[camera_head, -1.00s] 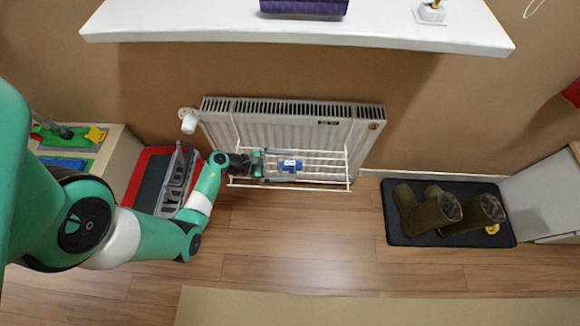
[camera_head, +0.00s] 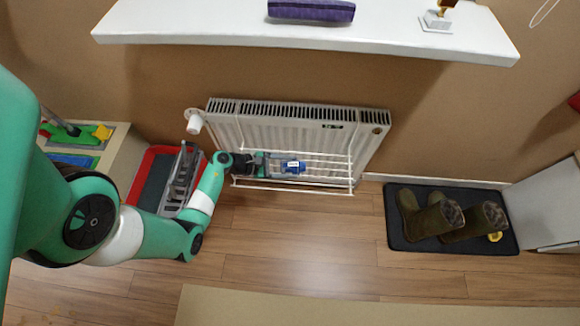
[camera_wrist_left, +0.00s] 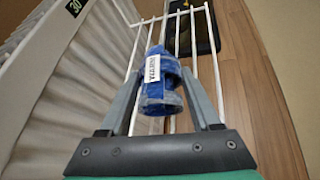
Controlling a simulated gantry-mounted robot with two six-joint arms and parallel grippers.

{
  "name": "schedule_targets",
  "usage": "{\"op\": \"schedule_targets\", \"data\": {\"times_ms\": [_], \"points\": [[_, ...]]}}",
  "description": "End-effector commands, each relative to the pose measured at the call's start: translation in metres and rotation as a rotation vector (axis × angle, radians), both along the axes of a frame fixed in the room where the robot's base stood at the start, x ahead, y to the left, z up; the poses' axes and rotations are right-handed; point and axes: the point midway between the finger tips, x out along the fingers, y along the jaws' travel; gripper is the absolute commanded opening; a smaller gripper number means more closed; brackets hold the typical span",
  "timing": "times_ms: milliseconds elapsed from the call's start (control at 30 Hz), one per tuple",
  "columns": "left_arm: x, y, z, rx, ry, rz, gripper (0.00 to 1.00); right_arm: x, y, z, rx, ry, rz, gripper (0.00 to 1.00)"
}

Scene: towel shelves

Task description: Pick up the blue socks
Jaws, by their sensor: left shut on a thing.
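The blue socks (camera_head: 293,167) are a small blue bundle with a white label, at the white wire drying rack (camera_head: 325,191) on the front of the radiator. My left gripper (camera_head: 284,166) reaches in from the left and is shut on the socks. In the left wrist view the blue socks (camera_wrist_left: 158,92) sit between the two grey fingers of the left gripper (camera_wrist_left: 160,95), with rack bars behind them. I cannot tell whether the socks touch the bars. My right gripper is not in view.
A white radiator (camera_head: 290,118) stands behind the rack, with a white shelf (camera_head: 390,33) above. Boots (camera_head: 455,218) stand on a dark mat (camera_head: 400,237) at the right. A red-rimmed tray (camera_head: 140,178) lies at the left. The wooden floor in front is mostly clear.

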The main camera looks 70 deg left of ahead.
Motion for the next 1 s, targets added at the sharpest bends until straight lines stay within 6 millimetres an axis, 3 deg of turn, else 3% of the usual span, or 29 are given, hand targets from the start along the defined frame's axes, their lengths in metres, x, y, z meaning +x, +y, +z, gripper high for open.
{"op": "schedule_targets", "data": {"times_ms": [133, 367, 500, 633, 800, 1000], "points": [[0.002, -0.003, 0.033, 0.001, 0.0, -0.003, 0.09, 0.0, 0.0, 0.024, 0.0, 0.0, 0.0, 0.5], [0.027, -0.049, 0.096, 0.001, -0.001, -0.01, 0.09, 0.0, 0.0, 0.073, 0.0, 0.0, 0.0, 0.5], [0.048, -0.085, 0.108, 0.0, 0.001, -0.012, 0.09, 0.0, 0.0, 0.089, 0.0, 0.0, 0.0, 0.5], [0.061, -0.106, 0.117, 0.0, -0.001, -0.008, 0.09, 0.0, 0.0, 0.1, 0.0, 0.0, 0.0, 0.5], [0.07, -0.12, 0.121, -0.001, 0.0, -0.003, 0.09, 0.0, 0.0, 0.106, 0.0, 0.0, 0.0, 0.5], [0.071, -0.121, 0.12, -0.001, -0.001, 0.001, 0.09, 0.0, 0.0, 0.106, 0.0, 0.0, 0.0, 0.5]]}}
